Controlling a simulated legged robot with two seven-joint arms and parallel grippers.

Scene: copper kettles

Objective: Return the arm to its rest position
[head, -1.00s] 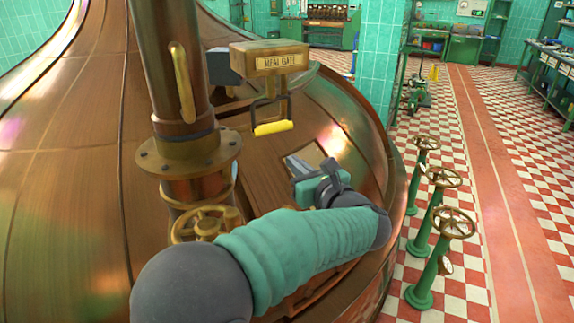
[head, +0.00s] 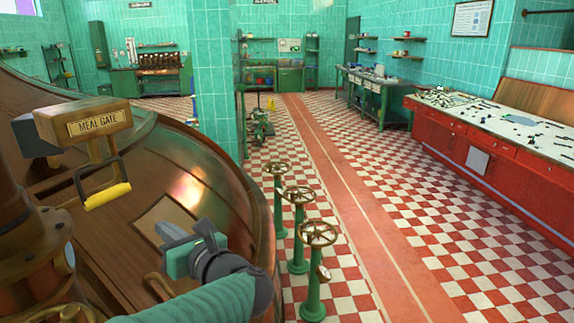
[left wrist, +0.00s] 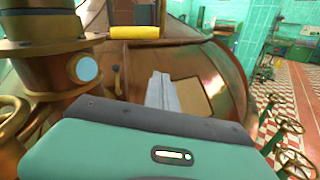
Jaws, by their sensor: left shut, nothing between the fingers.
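My left gripper (head: 168,232) is in the lower left of the head view, over the copper kettle's (head: 196,170) curved side. Its grey fingers are together with nothing between them; they also show in the left wrist view (left wrist: 162,94), pointing toward a pale rectangular panel on the copper. The box marked "MEAL GATE" (head: 84,122) stands on the kettle at the left. Its yellow-gripped handle (head: 107,196) hangs below it, apart from the gripper. The yellow grip also shows in the left wrist view (left wrist: 135,32). My right gripper is not in view.
A copper pipe (left wrist: 44,60) with a flange rises close to the gripper in the left wrist view. Several green valve stands with handwheels (head: 318,234) stand right of the kettle. A red cabinet bench (head: 440,140) lines the right wall. The checkered floor between is clear.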

